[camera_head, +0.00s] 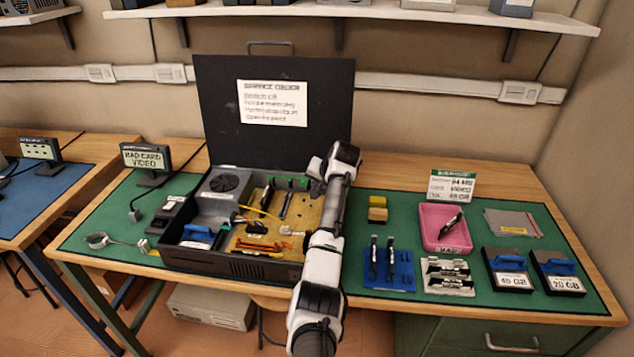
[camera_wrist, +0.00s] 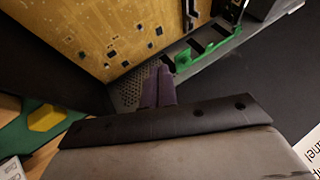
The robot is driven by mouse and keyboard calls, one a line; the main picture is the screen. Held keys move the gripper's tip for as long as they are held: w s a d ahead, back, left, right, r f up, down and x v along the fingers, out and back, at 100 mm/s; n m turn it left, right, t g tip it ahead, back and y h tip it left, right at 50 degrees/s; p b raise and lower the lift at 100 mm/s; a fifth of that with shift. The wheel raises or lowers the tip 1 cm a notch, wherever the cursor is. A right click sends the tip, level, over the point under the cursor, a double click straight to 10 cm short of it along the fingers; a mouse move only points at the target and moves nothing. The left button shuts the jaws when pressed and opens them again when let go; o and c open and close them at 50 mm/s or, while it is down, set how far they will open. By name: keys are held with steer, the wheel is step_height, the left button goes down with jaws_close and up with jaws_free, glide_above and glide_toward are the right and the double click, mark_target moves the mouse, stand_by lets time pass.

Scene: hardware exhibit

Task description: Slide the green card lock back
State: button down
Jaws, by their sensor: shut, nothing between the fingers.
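The open computer case (camera_head: 225,262) stands on the green mat with its dark lid raised at the back. The green card lock (camera_head: 291,182) shows at the back of the case, partly hidden by my arm. In the wrist view the green lock (camera_wrist: 212,52) is a strip along the edge of the yellow board (camera_wrist: 95,35), with dark slots beside it. My gripper (camera_wrist: 160,72) is shut and empty, its purple fingers pointing at the near end of the green strip. I cannot tell whether the fingertips touch it. In the head view the fingers are hidden behind my arm.
A perforated metal wall (camera_wrist: 125,94) lies close beside my fingers. The raised lid (camera_head: 215,110) stands behind the case. Right of my arm are a pink tray (camera_head: 430,212), a blue stand (camera_head: 400,285) and two drives. A monitor (camera_head: 147,158) stands at left.

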steer(key=d+b+v, duration=0.1)
steer(key=b+v, duration=0.2)
steer(key=v, duration=0.7)
steer(key=shift+s+d, duration=0.15)
steer(key=shift+s, duration=0.1)
